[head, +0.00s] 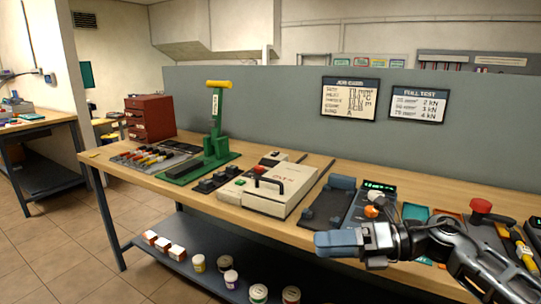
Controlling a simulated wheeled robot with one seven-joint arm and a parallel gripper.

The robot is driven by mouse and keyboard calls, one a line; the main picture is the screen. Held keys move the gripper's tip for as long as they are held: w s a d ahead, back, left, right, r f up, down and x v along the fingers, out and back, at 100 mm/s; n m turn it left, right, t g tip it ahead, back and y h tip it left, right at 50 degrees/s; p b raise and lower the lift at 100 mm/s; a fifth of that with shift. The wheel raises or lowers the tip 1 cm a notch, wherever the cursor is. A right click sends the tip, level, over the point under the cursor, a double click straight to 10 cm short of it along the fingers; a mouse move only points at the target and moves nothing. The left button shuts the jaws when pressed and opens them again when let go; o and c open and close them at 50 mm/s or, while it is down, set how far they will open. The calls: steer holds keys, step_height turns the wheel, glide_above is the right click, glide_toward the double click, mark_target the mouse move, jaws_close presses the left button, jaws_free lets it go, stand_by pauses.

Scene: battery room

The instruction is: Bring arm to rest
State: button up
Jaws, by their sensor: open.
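My gripper (340,243) is at the lower right of the head view, at the end of my arm, in front of the workbench (120,172). Its blue-grey finger points left and nothing shows in its grasp. The arm reaches in from the right edge and hides part of the bench's front edge and some of the items on the right of the bench top. The gap between the fingers is hard to see from this side.
On the bench stand a green press (214,140) with a yellow handle, a cream machine (268,190), a dark device with a lit display (379,188) and a red-knobbed lever (481,206). A red drawer cabinet (150,117) is behind. Floor at left is clear.

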steer(key=s+a+r+m+t+y, duration=0.5)
steer(key=s+a+r+m+t, duration=0.55)
steer(key=m+t, duration=0.45)
steer(key=s+d+f+m+g+h, duration=0.1)
steer(key=s+d+f+m+h, duration=0.4)
steer(key=s, duration=0.6)
steer(key=s+d+f+m+g+h, duration=0.1)
steer(key=s+d+f+m+h, duration=0.5)
steer(key=s+m+h, duration=0.3)
steer(key=s+d+f+m+g+h, duration=0.1)
steer(key=s+d+f+m+h, duration=0.4)
steer(key=s+m, duration=0.6)
steer(key=s+d+h, duration=0.2)
steer(key=s+d, duration=0.1)
steer(key=s, duration=0.1)
steer(key=shift+s+f+m, duration=0.25)
steer(key=shift+f+m, duration=0.1)
steer(key=shift+m, duration=0.05)
